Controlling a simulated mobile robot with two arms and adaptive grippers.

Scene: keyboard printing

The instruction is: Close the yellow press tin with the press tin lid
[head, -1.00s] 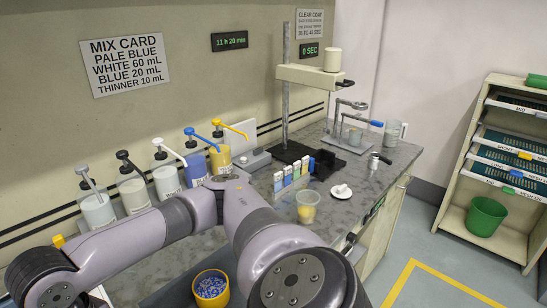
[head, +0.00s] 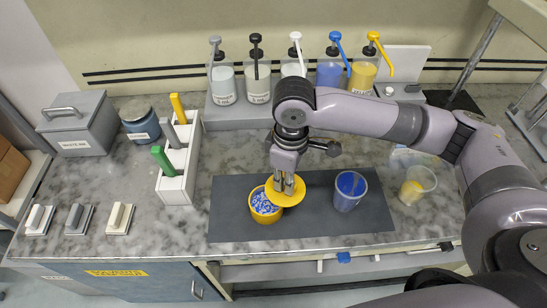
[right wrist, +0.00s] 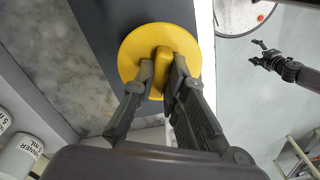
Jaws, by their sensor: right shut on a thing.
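The yellow press tin (head: 266,218) stands open on the dark mat, with blue and white pieces inside. My right gripper (head: 284,188) is shut on the raised handle of the yellow press tin lid (head: 292,199). The lid is level and overlaps the tin's right side in the head view, off-centre to the right. I cannot tell its exact height above the tin. In the right wrist view the gripper (right wrist: 162,82) grips the handle bar of the round lid (right wrist: 133,62), which hides what lies beneath. A small dark jointed end (right wrist: 268,55) there looks like my left gripper.
The dark mat (head: 330,225) also holds a cup of blue liquid (head: 348,192). A clear cup with yellow (head: 416,185) stands to its right. A white block with coloured handles (head: 176,160) is on the left. Pump bottles (head: 258,78) line the back.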

